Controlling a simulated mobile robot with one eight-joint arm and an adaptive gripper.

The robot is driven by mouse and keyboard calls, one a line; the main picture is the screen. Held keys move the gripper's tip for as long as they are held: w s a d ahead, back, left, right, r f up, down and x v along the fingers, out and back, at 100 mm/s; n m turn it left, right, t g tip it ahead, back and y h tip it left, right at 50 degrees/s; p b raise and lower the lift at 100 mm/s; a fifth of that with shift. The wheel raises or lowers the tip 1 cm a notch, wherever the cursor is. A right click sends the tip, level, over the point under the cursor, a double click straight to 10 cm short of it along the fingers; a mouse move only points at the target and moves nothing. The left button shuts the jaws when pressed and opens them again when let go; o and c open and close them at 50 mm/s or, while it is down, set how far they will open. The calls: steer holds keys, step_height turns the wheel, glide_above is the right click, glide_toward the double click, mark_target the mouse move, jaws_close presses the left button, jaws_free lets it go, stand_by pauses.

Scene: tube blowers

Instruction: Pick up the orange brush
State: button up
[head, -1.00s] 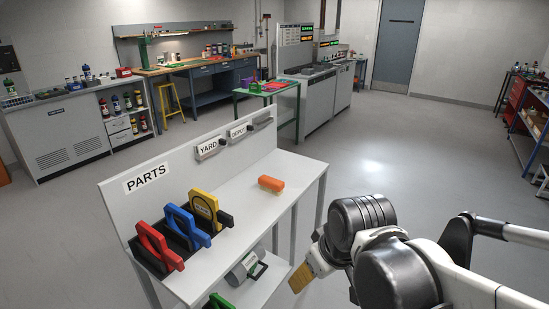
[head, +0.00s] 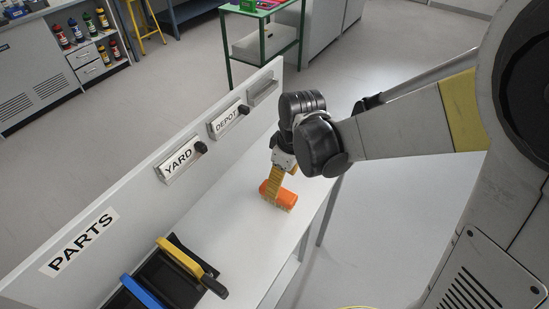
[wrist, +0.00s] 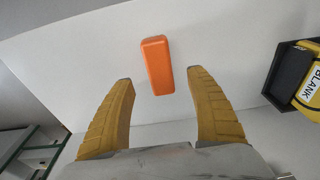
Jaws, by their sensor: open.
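The orange brush (head: 279,196) lies on the white shelf top, near its right end and front edge. In the head view my gripper (head: 275,203) reaches down over it, and its yellow fingers hide part of the brush. In the wrist view the brush (wrist: 157,65) is whole and orange, lying beyond the fingertips and between their lines. My gripper (wrist: 158,80) is open with its two yellow fingers wide apart and nothing between them. The gap between fingertips and brush is hard to judge.
The white shelf (head: 222,240) has an upright back panel with a PARTS sign (head: 79,241), a YARD sign (head: 181,160) and a DEPOT sign (head: 228,117). A yellow part (head: 180,257) and a blue part (head: 141,292) stand in dark holders at the left. The shelf between is clear.

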steer(key=shift+a+f, duration=0.1)
steer(key=shift+f, duration=0.85)
steer(key=f+b, duration=0.1)
steer(key=f, duration=0.1)
steer(key=f+b, duration=0.1)
steer(key=f, duration=0.1)
steer(key=f+b, duration=0.2)
steer(key=shift+w+a+f, duration=0.1)
steer(key=shift+w+a, duration=0.2)
steer(key=shift+w, duration=0.1)
steer(key=c, duration=1.3)
